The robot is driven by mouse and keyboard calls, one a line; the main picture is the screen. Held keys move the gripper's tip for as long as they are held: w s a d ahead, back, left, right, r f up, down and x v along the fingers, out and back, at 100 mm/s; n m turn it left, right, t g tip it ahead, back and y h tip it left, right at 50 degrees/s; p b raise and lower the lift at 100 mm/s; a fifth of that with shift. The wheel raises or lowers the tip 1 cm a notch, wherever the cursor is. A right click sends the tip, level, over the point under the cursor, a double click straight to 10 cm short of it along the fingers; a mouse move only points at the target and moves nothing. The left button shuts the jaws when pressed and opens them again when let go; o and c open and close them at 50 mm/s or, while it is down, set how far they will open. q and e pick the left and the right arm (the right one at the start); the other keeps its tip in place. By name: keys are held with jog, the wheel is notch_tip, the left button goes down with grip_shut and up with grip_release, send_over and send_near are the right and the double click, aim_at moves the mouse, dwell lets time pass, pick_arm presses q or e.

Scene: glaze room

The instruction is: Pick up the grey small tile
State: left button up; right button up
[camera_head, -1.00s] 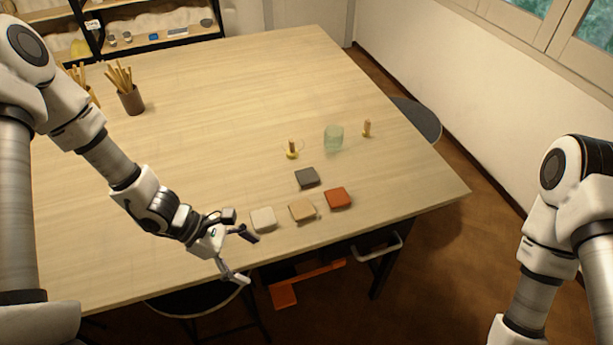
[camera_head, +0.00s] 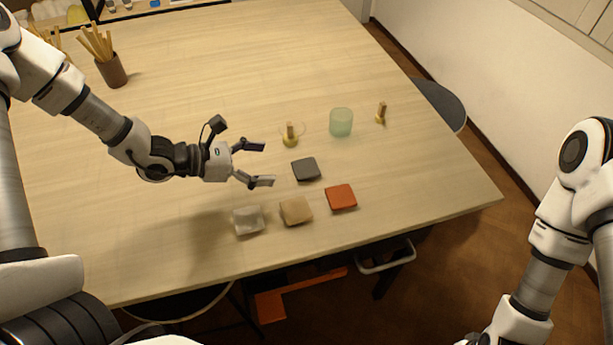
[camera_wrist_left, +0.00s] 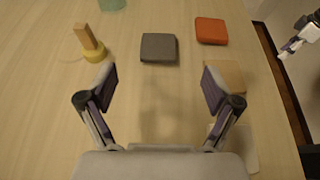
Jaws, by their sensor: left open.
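The grey small tile (camera_head: 306,169) lies flat on the wooden table, a dark grey square with rounded corners. It also shows in the left wrist view (camera_wrist_left: 159,47), ahead of the fingertips and roughly centred between them. My left gripper (camera_head: 262,164) is open and empty, just left of the tile with its fingers pointing at it. Its two fingers also show wide apart in the left wrist view (camera_wrist_left: 160,88). The tile is apart from both fingers. My right arm shows at the right edge, but its gripper is out of the head view.
Near the tile lie an orange-red tile (camera_head: 341,197), a tan tile (camera_head: 296,210) and a whitish tile (camera_head: 248,220). Behind it stand a yellow-based wooden tool (camera_head: 290,136), a green glass (camera_head: 341,122) and another small wooden piece (camera_head: 381,113). A cup of sticks (camera_head: 111,71) stands far left.

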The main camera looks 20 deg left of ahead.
aim_at(303, 168)
pick_arm(q)
jog(key=w+f, duration=0.1)
jog(key=w+d+f, duration=0.1)
jog(key=f, duration=0.1)
jog(key=shift+w+d, duration=0.1)
jog(key=shift+w, duration=0.1)
jog(key=shift+w+d, duration=0.1)
jog(key=shift+d, duration=0.55)
jog(key=p+x, duration=0.1)
jog(key=x, duration=0.4)
jog(key=shift+s, duration=0.3)
jog(key=shift+c, duration=0.7)
jog(key=c, duration=1.1)
pick_arm(e)
jog(key=shift+w+f, duration=0.1)
jog(key=shift+w, duration=0.35)
